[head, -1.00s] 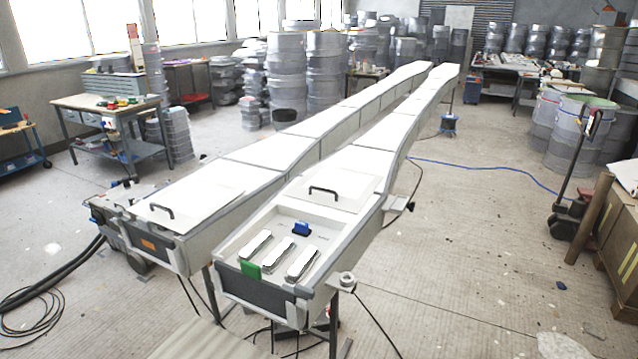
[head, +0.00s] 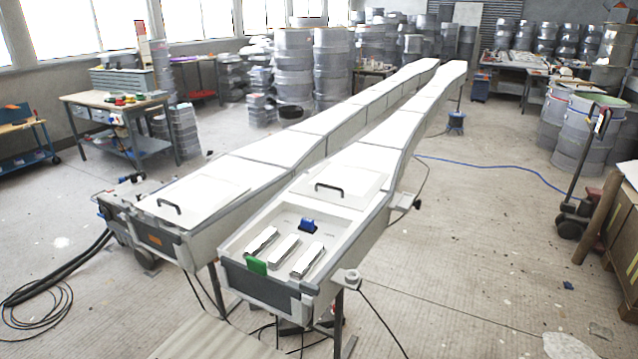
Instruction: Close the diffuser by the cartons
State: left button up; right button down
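Two long white, wavy channels run side by side away from me. The right one, the diffuser (head: 357,252) nearer the brown carton (head: 622,235) at the right edge, has an open compartment at its near end. Three pale metallic bars, a blue block (head: 308,225) and a green piece (head: 256,266) at the front edge show there. Its white lid panel (head: 352,192) with a black handle (head: 330,187) lies just behind the opening. The left channel (head: 212,240) has its near end covered by a panel with a black handle (head: 168,206). Neither gripper is in view.
A round fitting (head: 352,276) sticks out at the right diffuser's near right corner. Black hoses (head: 70,265) and cables lie on the floor at left. A hand truck (head: 575,215) stands at right before metal drums. The floor right of the diffuser is mostly clear.

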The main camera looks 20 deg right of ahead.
aim_at(348, 186)
jog(key=i+l+u, duration=0.1)
jog(key=l+u, duration=0.4)
jog(key=u, duration=0.25)
jog(key=l+u, duration=0.35)
jog(key=i, duration=0.05)
